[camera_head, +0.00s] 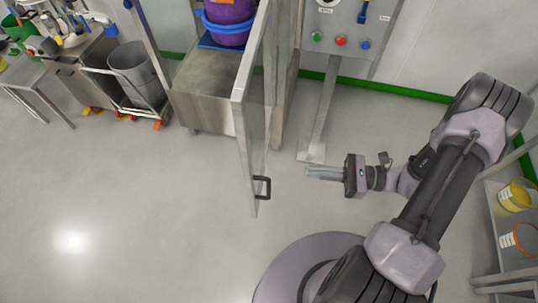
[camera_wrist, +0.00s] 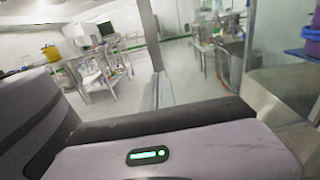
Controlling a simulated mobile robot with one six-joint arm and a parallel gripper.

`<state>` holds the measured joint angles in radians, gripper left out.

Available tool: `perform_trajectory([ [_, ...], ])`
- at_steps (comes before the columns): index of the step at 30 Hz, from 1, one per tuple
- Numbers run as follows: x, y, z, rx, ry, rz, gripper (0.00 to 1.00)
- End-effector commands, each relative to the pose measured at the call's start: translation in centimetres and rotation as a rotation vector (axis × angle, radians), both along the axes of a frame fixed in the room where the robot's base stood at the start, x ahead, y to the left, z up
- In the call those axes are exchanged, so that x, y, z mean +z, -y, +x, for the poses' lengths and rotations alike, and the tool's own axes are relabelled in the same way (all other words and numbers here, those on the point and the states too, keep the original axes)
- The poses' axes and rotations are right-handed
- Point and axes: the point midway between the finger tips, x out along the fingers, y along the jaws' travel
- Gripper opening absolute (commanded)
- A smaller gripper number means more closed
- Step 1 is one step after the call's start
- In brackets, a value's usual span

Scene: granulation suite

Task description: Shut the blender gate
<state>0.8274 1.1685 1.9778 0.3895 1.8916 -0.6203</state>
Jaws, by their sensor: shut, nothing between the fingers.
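The blender gate (camera_head: 252,110) is a clear panel in a metal frame. It stands open, swung out from the enclosure toward the front of the picture. Its dark handle (camera_head: 262,188) is near the lower free end. My gripper (camera_head: 308,172) is to the right of the handle, pointing left at it, with a gap between them. Its fingers are together and empty. In the wrist view the fingers (camera_wrist: 158,92) show beyond the gripper body, and an upright metal frame edge (camera_wrist: 150,35) stands just past them.
A control panel (camera_head: 345,25) with green, red and blue buttons stands on a post behind my gripper. A steel plinth (camera_head: 205,95) carries purple and blue tubs (camera_head: 230,22). A grey bin (camera_head: 137,72) on a cart stands left. A shelf with buckets (camera_head: 515,197) is at right. The left floor is clear.

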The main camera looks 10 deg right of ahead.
Motion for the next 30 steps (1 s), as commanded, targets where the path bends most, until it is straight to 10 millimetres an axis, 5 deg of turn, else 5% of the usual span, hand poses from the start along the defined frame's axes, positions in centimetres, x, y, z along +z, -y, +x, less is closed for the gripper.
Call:
perform_trajectory([
  [5,-0.4,-1.6,0.4,-0.011,-0.006,0.016,0.0],
  [21,-0.5,-12.2,3.1,-0.007,-0.007,0.013,0.0],
  [30,-0.3,-13.6,3.6,-0.01,-0.007,0.013,0.0],
])
